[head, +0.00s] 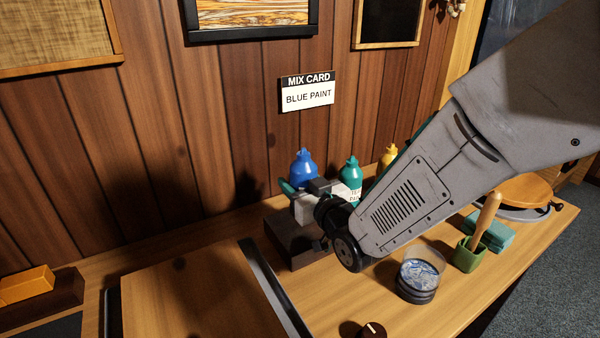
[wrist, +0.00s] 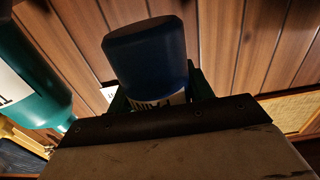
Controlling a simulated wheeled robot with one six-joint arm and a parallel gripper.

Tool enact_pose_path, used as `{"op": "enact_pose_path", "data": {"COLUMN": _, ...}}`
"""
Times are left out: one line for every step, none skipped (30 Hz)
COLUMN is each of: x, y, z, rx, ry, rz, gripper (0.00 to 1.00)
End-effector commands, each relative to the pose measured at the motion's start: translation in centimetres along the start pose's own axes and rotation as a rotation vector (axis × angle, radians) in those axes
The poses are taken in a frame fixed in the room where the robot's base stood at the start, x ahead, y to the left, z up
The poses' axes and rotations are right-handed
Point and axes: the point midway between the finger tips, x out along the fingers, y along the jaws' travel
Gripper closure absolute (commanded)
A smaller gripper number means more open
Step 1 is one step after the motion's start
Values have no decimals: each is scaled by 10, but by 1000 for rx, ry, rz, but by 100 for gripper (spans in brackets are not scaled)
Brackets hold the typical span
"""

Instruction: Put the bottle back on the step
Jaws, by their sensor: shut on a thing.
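The blue bottle (head: 302,168) is upright near the wall, above the dark brown step (head: 287,246). My gripper (head: 306,188) is shut on it around its middle. In the wrist view the blue bottle (wrist: 148,58) is between the green fingers, with part of its white label showing. The gripper and arm hide much of its lower part in the head view. I cannot tell whether its base touches the step. A teal bottle (head: 350,170) stands just right of it, and also shows at the left of the wrist view (wrist: 30,85). A yellow bottle (head: 390,155) is further right.
A mix card (head: 307,92) on the wall reads "BLUE PAINT". A jar of blue-white swirls (head: 418,275), a green pot (head: 467,256) with a wooden handle and a teal block (head: 489,232) stand right of the step. A wooden board (head: 195,295) lies front left.

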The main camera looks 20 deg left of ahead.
Motion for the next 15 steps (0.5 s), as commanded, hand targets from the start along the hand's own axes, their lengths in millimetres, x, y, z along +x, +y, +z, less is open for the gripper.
{"op": "enact_pose_path", "data": {"x": 0, "y": 0, "z": 6, "rx": 0, "ry": -2, "rz": 0, "gripper": 81}}
{"op": "enact_pose_path", "data": {"x": 0, "y": 0, "z": 9, "rx": 0, "ry": -2, "rz": 0, "gripper": 81}}
{"op": "enact_pose_path", "data": {"x": 0, "y": 0, "z": 13, "rx": 0, "ry": -2, "rz": 0, "gripper": 81}}
{"op": "enact_pose_path", "data": {"x": 0, "y": 0, "z": 16, "rx": 0, "ry": -2, "rz": 0, "gripper": 81}}
{"op": "enact_pose_path", "data": {"x": 0, "y": 0, "z": 19, "rx": 0, "ry": -2, "rz": 0, "gripper": 81}}
{"op": "enact_pose_path", "data": {"x": 0, "y": 0, "z": 23, "rx": 1, "ry": -2, "rz": 0, "gripper": 81}}
{"op": "enact_pose_path", "data": {"x": 0, "y": 0, "z": 25, "rx": 1, "ry": -1, "rz": 0, "gripper": 81}}
{"op": "enact_pose_path", "data": {"x": 0, "y": 0, "z": 28, "rx": 1, "ry": -1, "rz": 0, "gripper": 81}}
{"op": "enact_pose_path", "data": {"x": 0, "y": 0, "z": 31, "rx": 1, "ry": -1, "rz": 0, "gripper": 81}}
{"op": "enact_pose_path", "data": {"x": 0, "y": 0, "z": 34, "rx": 1, "ry": -1, "rz": 0, "gripper": 81}}
{"op": "enact_pose_path", "data": {"x": 0, "y": 0, "z": 36, "rx": 1, "ry": -1, "rz": 0, "gripper": 81}}
{"op": "enact_pose_path", "data": {"x": 0, "y": 0, "z": 38, "rx": 1, "ry": -1, "rz": 0, "gripper": 81}}
{"op": "enact_pose_path", "data": {"x": 0, "y": 0, "z": 40, "rx": 1, "ry": 0, "rz": 0, "gripper": 81}}
{"op": "enact_pose_path", "data": {"x": 0, "y": 0, "z": 41, "rx": 1, "ry": 0, "rz": 0, "gripper": 81}}
{"op": "enact_pose_path", "data": {"x": 0, "y": 0, "z": 43, "rx": 1, "ry": 0, "rz": 0, "gripper": 81}}
